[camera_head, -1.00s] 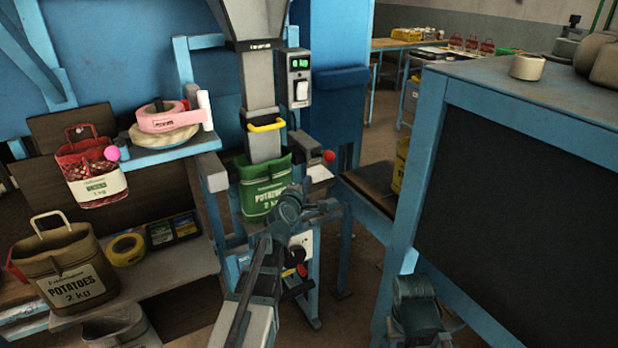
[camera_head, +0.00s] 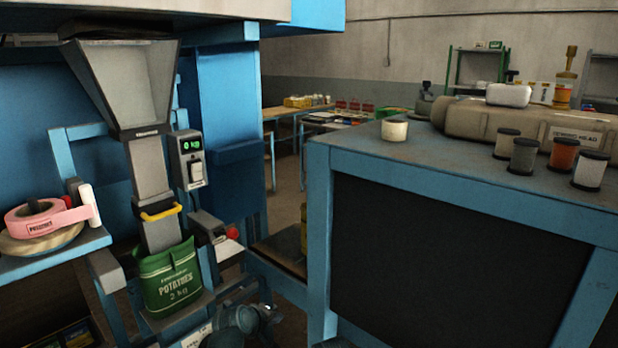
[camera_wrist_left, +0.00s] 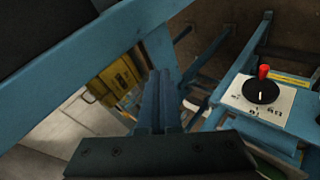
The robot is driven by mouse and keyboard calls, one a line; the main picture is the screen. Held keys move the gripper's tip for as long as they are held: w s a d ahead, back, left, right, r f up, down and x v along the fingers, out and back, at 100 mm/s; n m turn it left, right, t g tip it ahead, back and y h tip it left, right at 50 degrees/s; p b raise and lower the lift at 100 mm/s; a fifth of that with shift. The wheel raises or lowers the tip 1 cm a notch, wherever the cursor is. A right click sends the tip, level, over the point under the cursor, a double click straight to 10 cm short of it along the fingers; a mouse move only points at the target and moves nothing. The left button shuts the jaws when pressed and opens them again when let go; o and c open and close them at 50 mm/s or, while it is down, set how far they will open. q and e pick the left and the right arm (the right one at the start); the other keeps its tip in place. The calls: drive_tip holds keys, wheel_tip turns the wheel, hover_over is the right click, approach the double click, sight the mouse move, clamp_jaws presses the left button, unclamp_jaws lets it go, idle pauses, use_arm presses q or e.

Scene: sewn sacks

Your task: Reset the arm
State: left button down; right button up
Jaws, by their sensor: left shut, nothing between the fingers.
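My left gripper (camera_wrist_left: 160,82) is in the left wrist view, its two dark fingers pressed together with nothing between them. In the head view my left arm's dark wrist (camera_head: 235,322) shows only at the bottom edge, low and to the right of the green potato sack (camera_head: 170,278). The sack hangs upright under the filling spout (camera_head: 152,190). My right gripper does not show.
A blue-framed bench (camera_head: 318,215) with a dark panel fills the right; spools and a sewing head (camera_head: 460,117) stand on it. A dial with a red knob (camera_wrist_left: 262,90) sits right of the fingers. A yellow object (camera_wrist_left: 117,78) lies beyond them, past blue frame bars.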

use_arm(q)
drive_tip(key=s+d+f+m+g+y, duration=0.1)
drive_tip(key=s+f+m+g, duration=0.1)
drive_tip(key=s, duration=0.5)
drive_tip(key=s+d+f+m+g+y+p, duration=0.1)
drive_tip(key=s+m+g+y, duration=0.1)
drive_tip(key=s+m+g, duration=0.2)
drive_tip(key=s+d+f+m+g+y, duration=0.1)
drive_tip(key=s+m, duration=0.5)
drive_tip(key=s, duration=0.6)
drive_tip(key=shift+s+d+f+g+y, duration=0.25)
drive_tip(key=shift+d+f+g+y, duration=0.25)
drive_tip(key=shift+f+g, duration=0.55)
drive_tip(key=shift+a+r, duration=0.1)
drive_tip(key=shift+r, duration=0.1)
